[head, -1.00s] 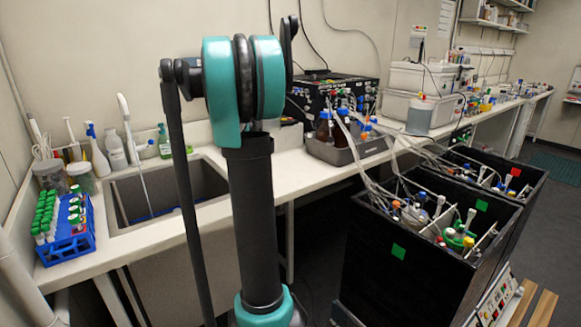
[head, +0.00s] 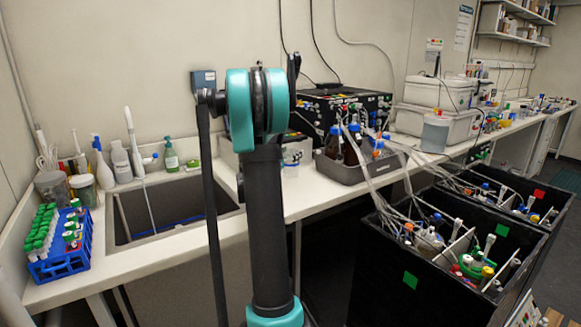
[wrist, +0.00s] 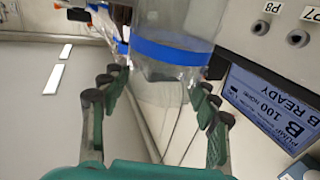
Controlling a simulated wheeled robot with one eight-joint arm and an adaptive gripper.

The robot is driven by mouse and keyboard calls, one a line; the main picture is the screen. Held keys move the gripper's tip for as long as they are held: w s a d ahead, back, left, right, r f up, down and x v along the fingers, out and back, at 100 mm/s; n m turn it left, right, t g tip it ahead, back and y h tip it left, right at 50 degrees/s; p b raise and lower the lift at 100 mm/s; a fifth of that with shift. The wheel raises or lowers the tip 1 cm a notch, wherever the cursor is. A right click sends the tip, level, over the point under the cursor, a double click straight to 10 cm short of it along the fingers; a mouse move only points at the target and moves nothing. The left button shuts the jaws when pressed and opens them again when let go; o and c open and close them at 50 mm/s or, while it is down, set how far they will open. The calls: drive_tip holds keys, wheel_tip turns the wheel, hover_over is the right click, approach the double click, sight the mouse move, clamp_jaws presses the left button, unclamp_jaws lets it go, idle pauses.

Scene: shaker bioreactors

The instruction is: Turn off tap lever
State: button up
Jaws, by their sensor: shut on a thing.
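The white tap (head: 133,145) stands upright at the back of the sink in the head view. A small lever-like part with a blue end (head: 150,159) sticks out to its right. A thin pale line runs down from the tap into the sink (head: 228,200); I cannot tell for sure whether it is water. In the wrist view my gripper (wrist: 158,95) has its fingers on both sides of a clear vessel with a blue band (wrist: 172,52) and is shut on it. The gripper is not visible in the head view, and the tap cannot be made out in the wrist view.
A blue tube rack (head: 60,262) stands left of the sink. A spray bottle (head: 103,168) and a green soap bottle (head: 171,156) stand behind it. Bottles in a grey tray (head: 350,172) and black bioreactor boxes (head: 395,262) are on the right. A pump display (wrist: 262,105) shows in the wrist view.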

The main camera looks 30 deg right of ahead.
drive_tip(key=shift+f, duration=2.75)
drive_tip(key=shift+f, duration=0.15)
drive_tip(key=o, duration=1.7)
